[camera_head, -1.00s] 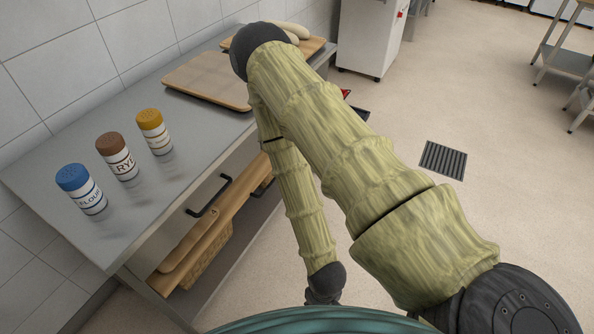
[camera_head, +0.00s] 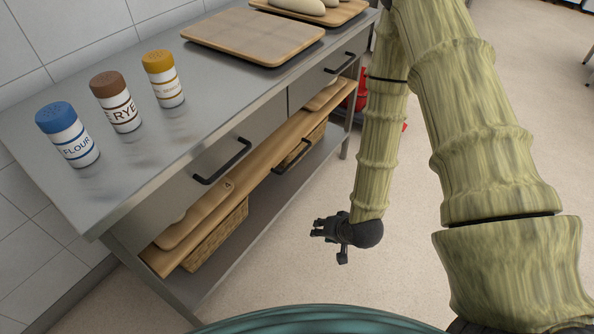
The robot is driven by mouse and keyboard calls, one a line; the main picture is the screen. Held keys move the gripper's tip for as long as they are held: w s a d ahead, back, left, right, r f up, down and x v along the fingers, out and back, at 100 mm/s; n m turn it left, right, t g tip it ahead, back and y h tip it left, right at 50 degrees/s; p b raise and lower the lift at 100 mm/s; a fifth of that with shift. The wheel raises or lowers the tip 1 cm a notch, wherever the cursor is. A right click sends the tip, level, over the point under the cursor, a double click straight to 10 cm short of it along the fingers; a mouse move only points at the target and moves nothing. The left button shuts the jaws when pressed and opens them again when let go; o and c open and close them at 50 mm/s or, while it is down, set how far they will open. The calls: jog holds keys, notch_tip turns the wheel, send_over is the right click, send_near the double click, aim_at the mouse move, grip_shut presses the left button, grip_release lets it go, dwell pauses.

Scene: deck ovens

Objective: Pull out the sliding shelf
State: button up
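The sliding shelf (camera_head: 250,174) is a long wooden board under the drawers of a steel worktable. A black bar handle (camera_head: 291,157) sits on its front edge. The shelf looks pushed in under the tabletop. My gripper (camera_head: 328,247) is black and small in view, in front of the table and to the right of and lower in the picture than the shelf handle. Its fingers look spread and empty, and it is apart from the handle. My arm hides part of the table's far right end.
Two drawers with black handles (camera_head: 223,162) (camera_head: 341,64) sit above the shelf. A wicker basket (camera_head: 217,236) shows below the shelf edge. Flour (camera_head: 69,135), rye (camera_head: 117,102) and yellow-capped (camera_head: 163,79) shakers and a wooden tray (camera_head: 252,36) stand on top. Open floor lies in front.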

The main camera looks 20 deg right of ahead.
jog(key=w+d+m+t+y+b, duration=0.1)
jog(key=w+m+t+b, duration=0.3)
jog(key=w+b, duration=0.55)
jog(key=m+t+y+b, duration=0.1)
jog(key=m+t+b, duration=0.35)
jog(key=b, duration=0.45)
send_near(297, 157)
jog(key=shift+n, duration=0.35)
jog(key=b+x, duration=0.1)
jog(key=x, duration=0.2)
jog(key=b+x, duration=0.1)
jog(key=x, duration=0.2)
jog(key=b+x, duration=0.2)
jog(key=x, duration=0.2)
jog(key=shift+f, duration=0.35)
grip_shut()
